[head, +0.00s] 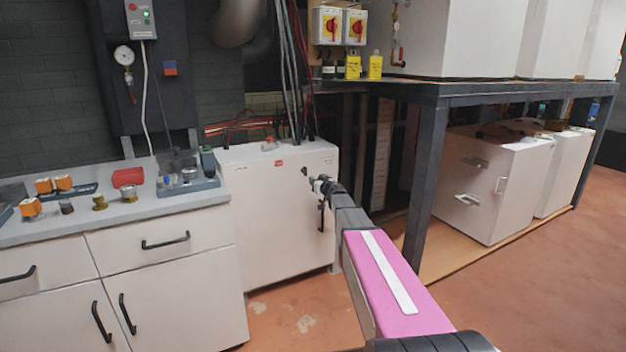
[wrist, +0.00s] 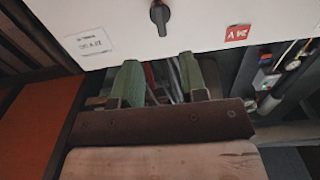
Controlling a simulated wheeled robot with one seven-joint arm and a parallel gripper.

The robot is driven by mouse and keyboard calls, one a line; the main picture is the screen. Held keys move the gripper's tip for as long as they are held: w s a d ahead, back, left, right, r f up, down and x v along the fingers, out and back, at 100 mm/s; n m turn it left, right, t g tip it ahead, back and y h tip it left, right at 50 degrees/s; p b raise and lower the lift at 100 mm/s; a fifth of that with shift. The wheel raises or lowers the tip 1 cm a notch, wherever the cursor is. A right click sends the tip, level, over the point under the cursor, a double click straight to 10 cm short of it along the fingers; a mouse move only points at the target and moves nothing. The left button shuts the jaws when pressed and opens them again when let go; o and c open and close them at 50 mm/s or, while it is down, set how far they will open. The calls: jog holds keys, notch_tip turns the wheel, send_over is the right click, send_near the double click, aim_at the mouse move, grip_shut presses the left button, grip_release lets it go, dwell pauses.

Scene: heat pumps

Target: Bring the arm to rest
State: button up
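My arm, with a pink link, reaches forward over the floor in the head view. My gripper (head: 322,187) is at its far end, in front of the white cabinet (head: 265,215). In the wrist view my gripper (wrist: 160,82) shows two green fingers standing well apart with nothing held between them. The white cabinet (wrist: 205,22) lies beyond the fingertips there, with a dark knob (wrist: 160,14) and a red label (wrist: 238,32). I cannot tell how large the gap to the cabinet is.
A workbench (head: 160,212) with orange parts, a red box (head: 128,178) and a grey tray (head: 188,189) stands left. A dark-framed rack (head: 430,180) with white units stands right, its post close to my arm. The red floor (head: 560,290) is clear at right.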

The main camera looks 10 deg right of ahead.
jog(key=shift+s, duration=0.1)
jog(key=s+d+f+m+g+h, duration=0.2)
jog(key=s+f+m+g+h, duration=0.25)
jog(key=s, duration=0.65)
jog(key=s+d+f+m+g+h, duration=0.1)
jog(key=s+d+f+g+h, duration=0.3)
jog(key=s+f, duration=0.6)
jog(key=s+a+f+g+y, duration=0.1)
jog(key=s+a+g, duration=0.2)
jog(key=s, duration=0.5)
jog(key=s+a+f+n+g+y, duration=0.1)
jog(key=s+a+f+g, duration=0.1)
jog(key=s, duration=0.7)
jog(key=s+a+f+n+g+y, duration=0.1)
jog(key=s+a+g, duration=0.2)
jog(key=s, duration=0.6)
jog(key=shift+a+f+g, duration=0.35)
jog(key=shift+a+f, duration=0.05)
jog(key=shift+a, duration=0.25)
jog(key=shift+s, duration=0.1)
